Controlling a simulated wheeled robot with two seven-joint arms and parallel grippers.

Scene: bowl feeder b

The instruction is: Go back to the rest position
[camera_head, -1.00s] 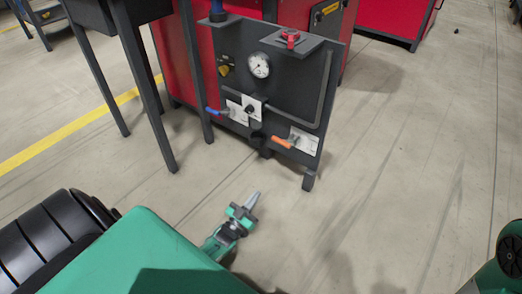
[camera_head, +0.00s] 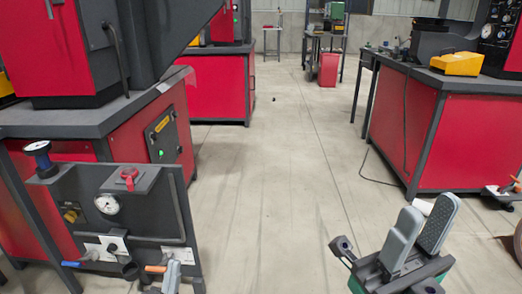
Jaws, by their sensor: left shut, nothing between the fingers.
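My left gripper (camera_head: 172,277) shows only as a grey fingertip at the bottom edge, in front of the lower part of the dark valve panel (camera_head: 150,215). Its fingers are shut with nothing between them, and the rest of it is out of frame. My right gripper (camera_head: 427,222) is large and near at the lower right. Its two grey fingers point up and stand apart, with a textured pad showing on the inner face of one, and it is empty.
The panel carries a gauge (camera_head: 108,204), a red knob (camera_head: 129,178), a blue lever (camera_head: 70,264) and an orange lever (camera_head: 156,268). Red cabinets stand left and right (camera_head: 400,120). A red bin (camera_head: 328,69) is far back. The floor between is clear.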

